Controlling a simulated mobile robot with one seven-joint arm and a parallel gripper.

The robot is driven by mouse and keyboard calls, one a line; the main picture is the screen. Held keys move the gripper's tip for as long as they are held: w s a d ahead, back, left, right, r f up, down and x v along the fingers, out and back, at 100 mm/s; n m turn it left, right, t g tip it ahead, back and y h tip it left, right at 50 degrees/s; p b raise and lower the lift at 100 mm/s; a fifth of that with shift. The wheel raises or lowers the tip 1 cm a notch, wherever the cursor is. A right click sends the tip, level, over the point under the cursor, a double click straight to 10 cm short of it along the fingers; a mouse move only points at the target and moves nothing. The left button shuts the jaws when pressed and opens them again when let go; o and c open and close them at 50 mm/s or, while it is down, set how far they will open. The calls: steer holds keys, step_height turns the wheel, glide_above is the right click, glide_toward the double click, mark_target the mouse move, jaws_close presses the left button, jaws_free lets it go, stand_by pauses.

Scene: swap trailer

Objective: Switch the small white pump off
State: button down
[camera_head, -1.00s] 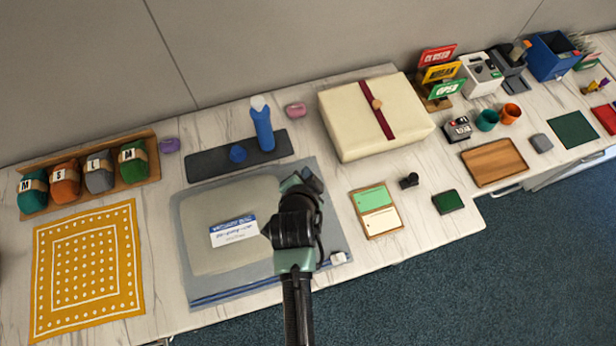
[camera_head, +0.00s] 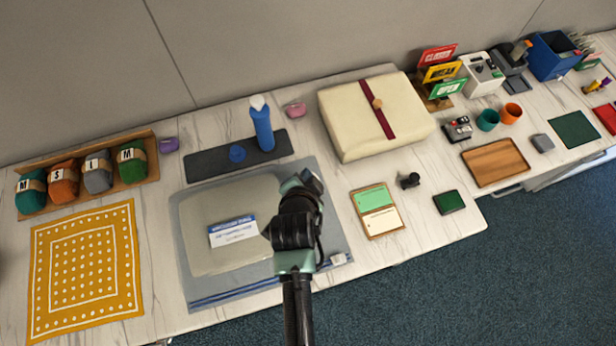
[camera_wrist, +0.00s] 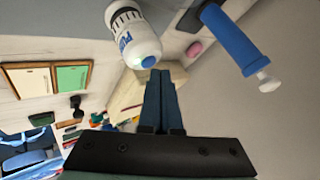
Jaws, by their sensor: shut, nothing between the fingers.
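My gripper (camera_wrist: 160,76) is shut and empty. In the wrist view its fingertips appear just below and right of the pump's button end. A small gap seems to separate them, but the depth is hard to tell. In the head view the fingertips cannot be made out.
A blue cylinder with a white top (camera_head: 262,128) stands on a dark mat (camera_head: 205,165) behind the bag. A wrapped box (camera_head: 350,120), a green-and-cream card board (camera_head: 376,211) and a small black object (camera_head: 409,181) lie to the right. The table's front edge is close.

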steer(key=shift+f+b, duration=0.3)
steer(key=shift+f, duration=0.1)
steer(key=shift+r, duration=0.1)
stand_by(0.3)
steer(key=shift+r+p, duration=0.8)
steer(key=shift+p, duration=0.05)
step_height(320, 180, up, 6)
steer(key=p, duration=0.5)
stand_by(0.4)
